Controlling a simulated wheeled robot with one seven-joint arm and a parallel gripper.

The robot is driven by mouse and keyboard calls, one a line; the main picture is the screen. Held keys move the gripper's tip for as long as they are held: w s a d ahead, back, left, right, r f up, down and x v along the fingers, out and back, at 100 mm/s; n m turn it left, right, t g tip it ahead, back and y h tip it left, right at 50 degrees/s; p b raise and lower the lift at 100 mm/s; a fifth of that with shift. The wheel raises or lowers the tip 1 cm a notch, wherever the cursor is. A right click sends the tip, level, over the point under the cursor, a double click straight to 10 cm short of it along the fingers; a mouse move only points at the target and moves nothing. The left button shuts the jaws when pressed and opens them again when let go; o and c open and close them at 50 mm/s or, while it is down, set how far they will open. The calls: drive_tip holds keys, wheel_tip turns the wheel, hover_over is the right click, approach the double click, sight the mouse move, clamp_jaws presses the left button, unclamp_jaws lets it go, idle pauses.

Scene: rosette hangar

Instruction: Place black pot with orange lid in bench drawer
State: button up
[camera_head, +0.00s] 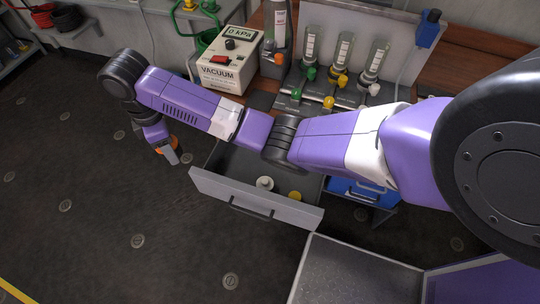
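The bench drawer (255,205) is pulled open below the bench, with its grey front and dark handle facing me. A small white-topped item (264,184) and a small yellow-topped item (295,196) are inside it. My gripper (173,158) hangs above the dark floor, left of the drawer and outside it. An orange patch shows at my gripper, but I cannot tell whether it is the orange lid or part of the gripper. I cannot make out the black pot for certain anywhere. The fingers are too small and partly hidden to judge. My arm hides part of the drawer's back.
On the bench stand a white vacuum gauge box (222,62) and a rack of clear cylinders with coloured knobs (341,62). A blue bin (362,191) is right of the drawer. A grey-topped surface (350,275) is in front. Floor at left is clear.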

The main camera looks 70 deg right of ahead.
drive_tip(key=s+d+f+n+p, duration=0.1)
drive_tip(key=s+d+f+n, duration=0.4)
drive_tip(key=s+d+n, duration=0.55)
drive_tip(key=m+b, duration=0.2)
drive_tip(key=b, duration=0.3)
hover_over(236, 176)
drive_tip(key=s+a, duration=0.1)
drive_tip(key=f, duration=1.6)
drive_tip(key=shift+s+a, duration=0.1)
drive_tip(key=shift+a, duration=0.1)
drive_tip(key=shift+f, duration=2.25)
drive_tip(key=shift+f, duration=0.2)
drive_tip(key=o, duration=1.5)
drive_tip(key=shift+o, duration=0.2)
drive_tip(key=shift+r, duration=0.1)
